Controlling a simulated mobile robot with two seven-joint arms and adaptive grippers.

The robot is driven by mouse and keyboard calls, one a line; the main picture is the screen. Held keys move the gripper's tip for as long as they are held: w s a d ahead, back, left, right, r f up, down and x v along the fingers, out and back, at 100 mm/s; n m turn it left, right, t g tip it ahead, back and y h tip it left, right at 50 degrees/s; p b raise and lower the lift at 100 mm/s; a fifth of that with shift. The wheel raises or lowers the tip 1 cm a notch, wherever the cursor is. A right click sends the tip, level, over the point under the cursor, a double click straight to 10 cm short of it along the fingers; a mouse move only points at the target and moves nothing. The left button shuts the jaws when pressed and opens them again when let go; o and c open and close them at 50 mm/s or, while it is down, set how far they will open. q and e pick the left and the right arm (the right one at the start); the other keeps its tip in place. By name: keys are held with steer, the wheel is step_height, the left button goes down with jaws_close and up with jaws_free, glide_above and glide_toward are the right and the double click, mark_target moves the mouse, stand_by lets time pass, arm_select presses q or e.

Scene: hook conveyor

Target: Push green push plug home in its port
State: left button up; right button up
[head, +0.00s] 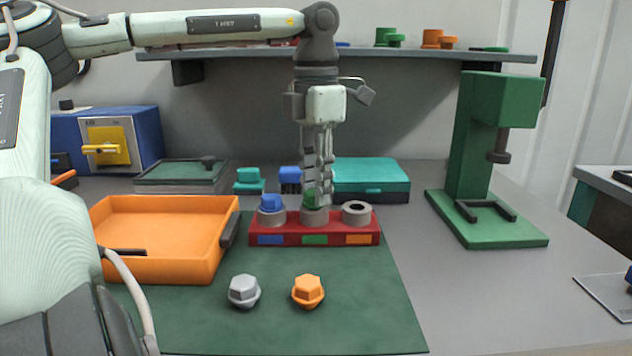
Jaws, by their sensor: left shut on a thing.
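The red port block (268,225) stands at the back of the green mat, with three grey ring ports and blue, green and orange labels on its front. The green push plug (309,198) is at the middle port (314,217), above the green label. My left gripper (318,196) points straight down and is shut on the green plug, partly hiding it. How deep the plug sits cannot be told. A blue plug (271,203) sits in the left port. The right port (356,210) is empty. My right gripper is not in view.
A grey plug (244,291) and an orange plug (308,291) lie on the mat (370,315). An orange tray (165,265) is at the left. A teal box (372,178) stands behind the block, a green press (472,150) at the right. A shelf (430,56) runs above.

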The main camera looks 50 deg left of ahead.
arm_select(q)
steer(key=shift+f, duration=0.1)
steer(key=o, duration=1)
step_height(320, 180, up, 12)
steer(key=shift+r, duration=0.1)
